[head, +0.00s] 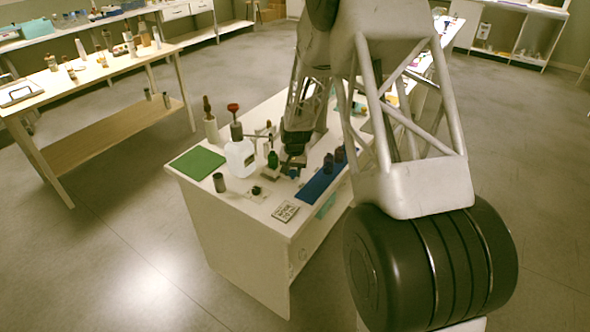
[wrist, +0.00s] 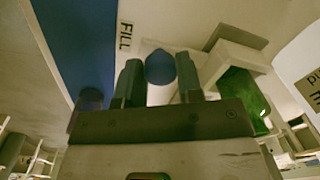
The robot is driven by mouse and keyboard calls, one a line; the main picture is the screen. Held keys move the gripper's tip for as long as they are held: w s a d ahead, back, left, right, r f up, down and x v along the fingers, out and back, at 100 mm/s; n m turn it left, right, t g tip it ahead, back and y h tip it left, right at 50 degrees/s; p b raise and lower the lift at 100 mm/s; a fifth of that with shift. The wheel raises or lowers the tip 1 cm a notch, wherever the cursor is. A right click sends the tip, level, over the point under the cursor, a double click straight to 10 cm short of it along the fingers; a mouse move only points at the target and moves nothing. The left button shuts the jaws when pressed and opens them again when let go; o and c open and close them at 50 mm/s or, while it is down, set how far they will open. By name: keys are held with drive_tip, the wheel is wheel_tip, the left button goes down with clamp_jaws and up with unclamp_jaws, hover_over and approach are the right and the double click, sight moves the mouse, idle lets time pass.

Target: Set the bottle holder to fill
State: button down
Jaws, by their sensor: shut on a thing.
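In the wrist view my gripper (wrist: 158,82) has its two fingers either side of a rounded blue thing (wrist: 160,67) and is shut on it. Whether this is a bottle or part of a holder I cannot tell. A pale piece lies around or behind it. A label reading FILL (wrist: 126,36) lies beside the blue mat (wrist: 75,35), left of the fingers. Right of the fingers, a green bottle (wrist: 240,95) is at a white holder (wrist: 240,58). In the head view my gripper (head: 293,163) is low over the table, between the green bottle (head: 272,160) and the blue mat (head: 320,180).
Two dark bottles (head: 334,160) stand on the blue mat. A large white jug (head: 240,158) stands left of my gripper, near a green mat (head: 197,162). My arm hides the table's far right.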

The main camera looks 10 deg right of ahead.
drive_tip(key=shift+s+a, duration=0.1)
drive_tip(key=shift+a, duration=0.1)
drive_tip(key=c, duration=0.8)
unclamp_jaws()
drive_tip(key=shift+d+r, duration=0.2)
drive_tip(key=shift+r, duration=3.7)
drive_tip(key=shift+s+r, duration=0.1)
